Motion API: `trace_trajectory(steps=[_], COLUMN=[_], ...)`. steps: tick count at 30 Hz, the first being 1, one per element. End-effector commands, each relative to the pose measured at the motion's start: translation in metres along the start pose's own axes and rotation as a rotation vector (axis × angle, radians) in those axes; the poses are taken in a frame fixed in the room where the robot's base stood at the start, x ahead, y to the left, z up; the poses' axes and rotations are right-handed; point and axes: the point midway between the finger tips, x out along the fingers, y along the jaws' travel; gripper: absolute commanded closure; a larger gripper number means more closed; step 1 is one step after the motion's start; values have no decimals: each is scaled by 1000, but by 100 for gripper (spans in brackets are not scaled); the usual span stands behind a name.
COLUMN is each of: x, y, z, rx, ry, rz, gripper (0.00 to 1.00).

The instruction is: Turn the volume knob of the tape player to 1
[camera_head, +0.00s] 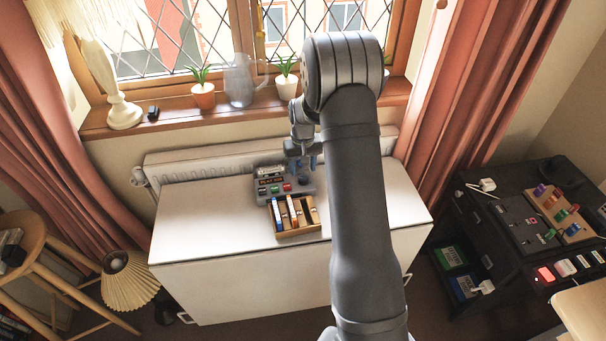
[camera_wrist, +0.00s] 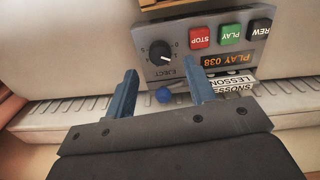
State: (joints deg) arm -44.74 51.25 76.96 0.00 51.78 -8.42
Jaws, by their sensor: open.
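The grey tape player (camera_head: 266,179) stands on the white cabinet top under the window. In the wrist view the tape player (camera_wrist: 180,73) appears upside down, with an amber display reading PLAY 038. Its round black volume knob (camera_wrist: 160,52) has a white pointer mark; I cannot read its exact setting against the small scale. A blue round button (camera_wrist: 164,95) by the word EJECT lies between my fingers in that view. My gripper (camera_wrist: 160,75) is open and empty, pointing at the knob side of the player. In the head view my gripper (camera_head: 303,163) is above the player's right end.
Red STOP (camera_wrist: 201,37), green PLAY (camera_wrist: 230,32) and black REW (camera_wrist: 260,29) keys sit beside the knob. A wooden cassette rack (camera_head: 297,233) stands in front of the player. A radiator (camera_head: 215,160) is behind. The cabinet top (camera_head: 200,215) is clear on the left.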

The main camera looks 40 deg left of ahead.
Motion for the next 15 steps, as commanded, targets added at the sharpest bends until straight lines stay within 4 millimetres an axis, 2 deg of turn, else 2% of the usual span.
trace_trajectory(steps=[1,9,15], x=[-15,-81,-115], y=[0,0,0], z=[-1,-1,-1], rx=[0,0,0], ry=[5,5,3], rz=[1,1,0], gripper=[50,50,50])
